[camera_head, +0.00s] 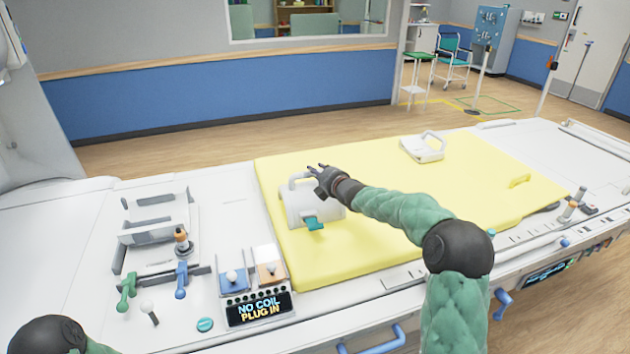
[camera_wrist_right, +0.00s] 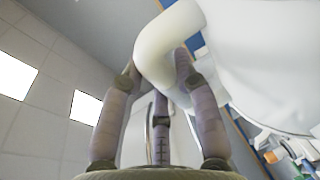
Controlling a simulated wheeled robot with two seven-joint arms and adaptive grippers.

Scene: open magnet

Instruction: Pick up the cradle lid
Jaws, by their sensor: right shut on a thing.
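A white rounded cradle piece (camera_head: 305,210) with a looped handle (camera_head: 295,180) sits on the yellow mat (camera_head: 390,240), with a teal latch (camera_head: 314,223) at its front. Its upper part looks like the cradle lid; where lid and base meet is too small to tell. My right gripper (camera_head: 322,178) is at the upper right side of this piece. In the right wrist view, its fingers (camera_wrist_right: 160,85) are closed around a thick white handle (camera_wrist_right: 165,45), with a white body to the right. My left gripper is not in view.
A flat white piece with a handle (camera_head: 423,148) lies on the mat's far side. Left of the mat are grey brackets (camera_head: 150,225), green and blue levers (camera_head: 126,290), and a small display (camera_head: 258,309). The mat's right half is mostly clear.

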